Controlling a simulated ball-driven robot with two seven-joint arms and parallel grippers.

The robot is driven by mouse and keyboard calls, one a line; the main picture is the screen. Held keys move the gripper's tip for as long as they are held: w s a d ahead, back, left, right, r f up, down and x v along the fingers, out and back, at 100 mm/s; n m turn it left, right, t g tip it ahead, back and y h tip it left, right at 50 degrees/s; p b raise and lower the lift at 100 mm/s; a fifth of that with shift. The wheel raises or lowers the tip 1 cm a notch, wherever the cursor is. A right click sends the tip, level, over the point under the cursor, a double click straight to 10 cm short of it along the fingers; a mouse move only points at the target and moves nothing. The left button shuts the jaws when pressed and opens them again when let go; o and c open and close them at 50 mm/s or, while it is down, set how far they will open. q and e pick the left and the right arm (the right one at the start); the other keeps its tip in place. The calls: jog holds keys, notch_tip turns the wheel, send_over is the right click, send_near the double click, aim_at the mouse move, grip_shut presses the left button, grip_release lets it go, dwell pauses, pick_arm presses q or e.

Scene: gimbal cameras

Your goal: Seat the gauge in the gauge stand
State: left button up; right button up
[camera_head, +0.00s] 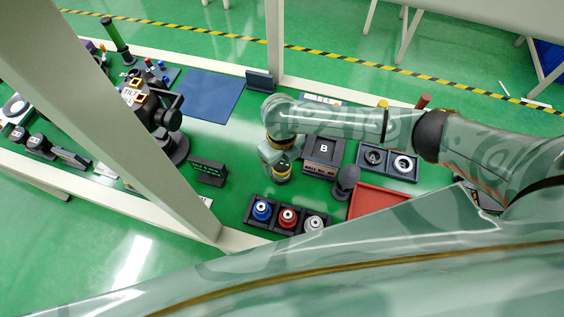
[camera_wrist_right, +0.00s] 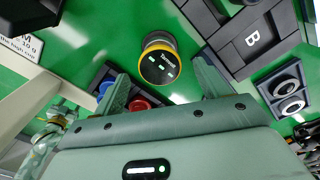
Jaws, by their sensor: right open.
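The gauge (camera_head: 282,173), a short round piece with a yellow band and a dark face, stands on the green surface left of the block marked B. In the right wrist view the gauge (camera_wrist_right: 159,62) shows its black face with pale lettering and small green marks. My right gripper (camera_head: 270,157) is just over it. In the wrist view the spread fingers of the right gripper (camera_wrist_right: 158,72) lie to either side of the gauge, with green showing between; I cannot tell how far beyond the tips it is. I cannot surely pick out the gauge stand. My left gripper is not in view.
A dark rack (camera_head: 262,226) with blue, red and grey capped pieces is in front. The B block (camera_head: 311,167), a dark round-topped piece (camera_head: 346,179), a two-ring tray (camera_head: 375,172) and a red tray (camera_head: 366,212) stand right. A pale post (camera_head: 128,128) crosses the left side.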

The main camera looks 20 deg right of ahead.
aim_at(282, 165)
notch_tip(282, 165, up, 12)
jog(key=p, duration=0.3)
jog(key=shift+r, duration=0.15)
